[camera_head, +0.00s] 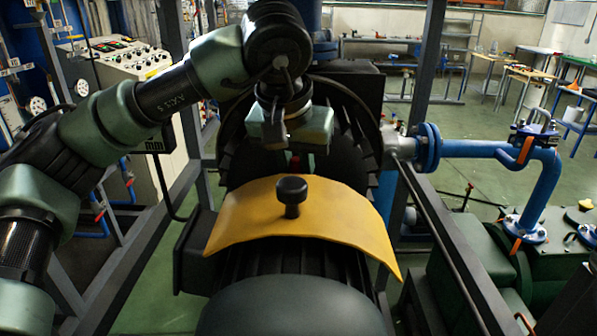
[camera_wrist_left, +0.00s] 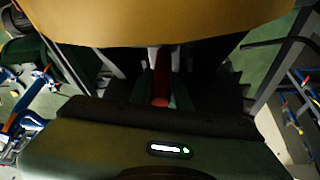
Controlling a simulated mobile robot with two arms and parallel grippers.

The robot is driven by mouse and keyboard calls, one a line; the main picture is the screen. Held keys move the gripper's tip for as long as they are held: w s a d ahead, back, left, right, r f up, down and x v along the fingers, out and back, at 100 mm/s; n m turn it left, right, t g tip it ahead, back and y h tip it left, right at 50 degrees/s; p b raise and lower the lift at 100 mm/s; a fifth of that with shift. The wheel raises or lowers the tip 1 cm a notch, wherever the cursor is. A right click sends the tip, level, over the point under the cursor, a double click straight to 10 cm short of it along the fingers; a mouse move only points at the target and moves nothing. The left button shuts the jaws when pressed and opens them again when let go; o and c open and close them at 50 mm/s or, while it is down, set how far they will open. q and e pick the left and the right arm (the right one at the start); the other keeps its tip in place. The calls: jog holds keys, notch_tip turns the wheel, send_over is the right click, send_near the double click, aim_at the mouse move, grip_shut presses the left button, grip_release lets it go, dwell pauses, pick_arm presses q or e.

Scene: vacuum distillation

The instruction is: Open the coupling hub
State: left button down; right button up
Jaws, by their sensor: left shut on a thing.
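A curved yellow cover (camera_head: 335,218) with a black knob (camera_head: 291,192) on top sits over dark finned machinery in the middle of the head view. It also fills the top of the left wrist view (camera_wrist_left: 160,18). My left gripper (camera_head: 294,152) is behind the cover, pointing down. It is shut on a small red piece (camera_wrist_left: 160,88), which shows between the fingers in the wrist view. Most of this piece is hidden, and I cannot tell what it joins. No part is clearly visible as the coupling hub under the cover. My right gripper is out of view.
A grey metal frame with upright posts (camera_head: 425,75) surrounds the machine. A blue pipe (camera_head: 472,148) with flanges runs to the right, beside green equipment. A control panel (camera_head: 118,58) stands at the left. Green floor lies open behind at the right.

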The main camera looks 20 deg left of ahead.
aim_at(297, 160)
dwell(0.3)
pick_arm(q)
jog(key=shift+s+d+r, duration=0.1)
jog(key=shift+s, duration=0.15)
jog(key=c, duration=1.3)
grip_release()
jog(key=shift+w, duration=0.1)
jog(key=shift+c, duration=0.2)
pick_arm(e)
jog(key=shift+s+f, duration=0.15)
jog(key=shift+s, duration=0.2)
pick_arm(q)
jog(key=b+v, duration=0.1)
jog(key=v, duration=0.5)
jog(key=shift+s+r+b, duration=0.25)
jog(key=shift+r+b, duration=0.05)
jog(key=shift+b, duration=0.05)
jog(key=shift+s+r, duration=0.15)
jog(key=shift+r, duration=0.3)
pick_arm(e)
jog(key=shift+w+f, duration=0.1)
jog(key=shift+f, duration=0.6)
